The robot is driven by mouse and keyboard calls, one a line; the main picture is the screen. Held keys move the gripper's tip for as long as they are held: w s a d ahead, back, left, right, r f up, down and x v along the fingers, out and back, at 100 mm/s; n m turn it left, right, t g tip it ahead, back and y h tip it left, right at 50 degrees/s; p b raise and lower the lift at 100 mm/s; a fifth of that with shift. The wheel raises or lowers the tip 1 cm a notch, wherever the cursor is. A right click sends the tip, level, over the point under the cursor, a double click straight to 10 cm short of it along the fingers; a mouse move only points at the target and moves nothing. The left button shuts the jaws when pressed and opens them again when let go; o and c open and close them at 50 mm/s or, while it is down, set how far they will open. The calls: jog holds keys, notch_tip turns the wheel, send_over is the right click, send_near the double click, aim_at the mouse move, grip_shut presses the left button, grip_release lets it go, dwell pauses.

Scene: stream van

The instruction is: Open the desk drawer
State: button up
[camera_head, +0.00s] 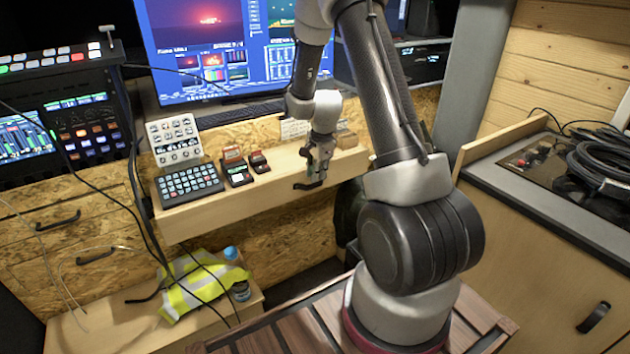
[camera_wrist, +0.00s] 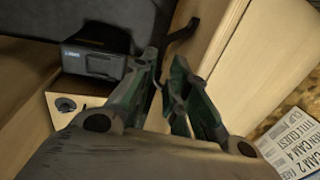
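The desk drawer (camera_head: 255,199) has a pale wood front under the desk edge, with a dark bar handle (camera_head: 308,185) towards its right side. I see no clear gap showing the drawer pulled out. My gripper (camera_head: 316,178) points down right at the handle in the head view and partly covers the front there. In the wrist view, my gripper (camera_wrist: 164,62) has dark green fingers with a narrow gap between the tips and nothing clearly between them. A dark handle (camera_wrist: 183,33) shows just beyond the tips on pale wood. Contact cannot be told.
A keypad (camera_head: 188,186) and small button boxes (camera_head: 238,172) stand on the desk left of my gripper. A monitor (camera_head: 220,50) stands behind. A counter with coiled cables (camera_head: 605,165) is at right.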

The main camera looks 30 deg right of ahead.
notch_tip(320, 180, up, 8)
jog(key=s, duration=0.1)
jog(key=shift+s, duration=0.3)
dwell(0.3)
